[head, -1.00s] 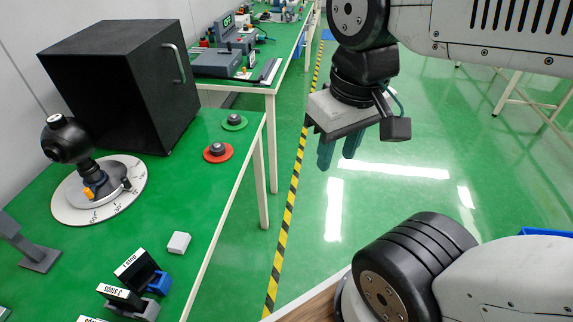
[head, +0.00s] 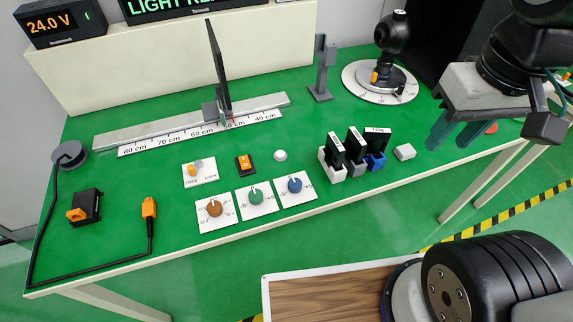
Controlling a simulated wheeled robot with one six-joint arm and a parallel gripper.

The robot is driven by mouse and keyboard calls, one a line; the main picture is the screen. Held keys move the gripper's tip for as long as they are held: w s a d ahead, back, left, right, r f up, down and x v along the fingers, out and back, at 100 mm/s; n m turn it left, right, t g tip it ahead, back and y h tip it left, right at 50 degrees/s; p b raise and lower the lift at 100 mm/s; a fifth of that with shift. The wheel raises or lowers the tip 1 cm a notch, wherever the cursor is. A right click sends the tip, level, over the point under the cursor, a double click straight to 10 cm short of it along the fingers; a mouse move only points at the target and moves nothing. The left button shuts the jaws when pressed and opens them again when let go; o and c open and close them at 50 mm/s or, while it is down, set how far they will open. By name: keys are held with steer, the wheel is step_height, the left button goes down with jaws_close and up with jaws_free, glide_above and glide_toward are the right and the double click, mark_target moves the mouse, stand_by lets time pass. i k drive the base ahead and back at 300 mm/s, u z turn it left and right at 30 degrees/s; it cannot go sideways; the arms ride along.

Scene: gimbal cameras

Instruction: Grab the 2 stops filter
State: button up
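Three black filters with white top labels stand in a row near the front edge of the green table. The left filter (head: 336,146) is in a white holder (head: 333,171), the middle filter (head: 356,146) in a grey holder, and the right filter (head: 378,139) in a blue holder (head: 376,161). The labels are too small to read surely now, so I cannot tell which is the 2 stops filter. My gripper (head: 447,146) hangs at the right, apart from the filters. Its two teal fingers are spread with nothing between them.
Knob cards, a rail (head: 150,130) and a cable lie to the left.

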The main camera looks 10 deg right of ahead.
mark_target(335, 153)
steer(key=z, duration=1.85)
steer(key=k, duration=1.6)
steer(key=u, duration=1.6)
steer(key=i, duration=0.5)
